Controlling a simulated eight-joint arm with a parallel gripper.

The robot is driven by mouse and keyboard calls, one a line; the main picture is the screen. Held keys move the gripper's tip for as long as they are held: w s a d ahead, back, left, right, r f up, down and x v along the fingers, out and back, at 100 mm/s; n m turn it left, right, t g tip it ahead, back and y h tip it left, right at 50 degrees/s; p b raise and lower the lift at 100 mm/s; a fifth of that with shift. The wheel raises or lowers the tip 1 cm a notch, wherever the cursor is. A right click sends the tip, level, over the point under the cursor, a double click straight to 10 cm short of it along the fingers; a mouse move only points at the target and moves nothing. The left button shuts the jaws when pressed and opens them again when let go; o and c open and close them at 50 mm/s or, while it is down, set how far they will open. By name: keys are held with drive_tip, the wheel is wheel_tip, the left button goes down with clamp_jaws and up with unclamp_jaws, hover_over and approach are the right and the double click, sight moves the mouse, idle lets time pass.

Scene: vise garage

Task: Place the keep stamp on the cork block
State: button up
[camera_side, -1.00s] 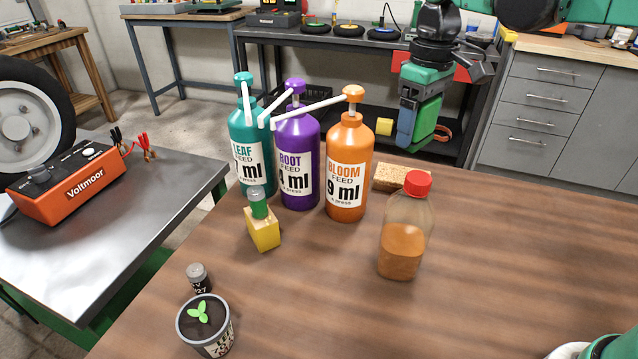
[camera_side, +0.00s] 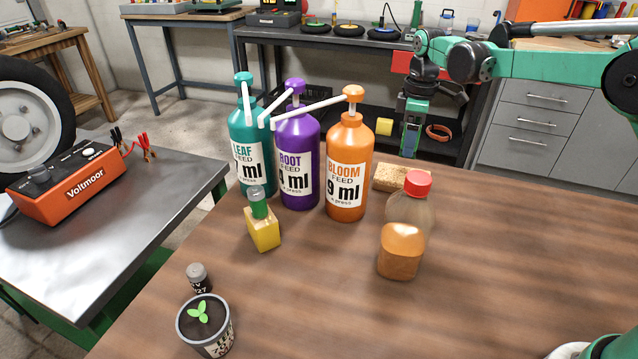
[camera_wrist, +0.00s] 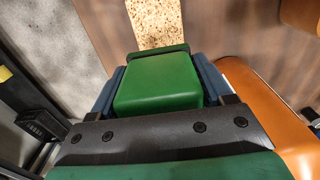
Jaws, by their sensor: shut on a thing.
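My gripper (camera_side: 410,140) hangs nearly upright at the back edge of the wooden table, behind the cork block. It is shut on a green block-shaped piece (camera_wrist: 158,85), which I take to be the keep stamp, with a dark plate at its far end. Blue fingers flank it in the wrist view. Its stamping face and any lettering are hidden. The speckled cork block (camera_side: 392,177) lies flat on the table, right of the orange bottle; it also shows beyond the stamp in the wrist view (camera_wrist: 154,22). The stamp appears apart from the cork.
The orange Bloom bottle (camera_side: 347,175) stands close left of the cork, beside purple (camera_side: 298,165) and teal (camera_side: 248,150) pump bottles. A red-capped bottle (camera_side: 407,225) stands in front. A yellow block with a green neck (camera_side: 262,228) is front left. Table at right is clear.

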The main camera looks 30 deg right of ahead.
sight(403, 174)
drive_tip(key=shift+f, duration=2.65)
drive_tip(key=shift+f, duration=0.1)
drive_tip(key=o, duration=1.2)
wheel_tip(403, 174, up, 12)
drive_tip(key=shift+r, duration=0.15)
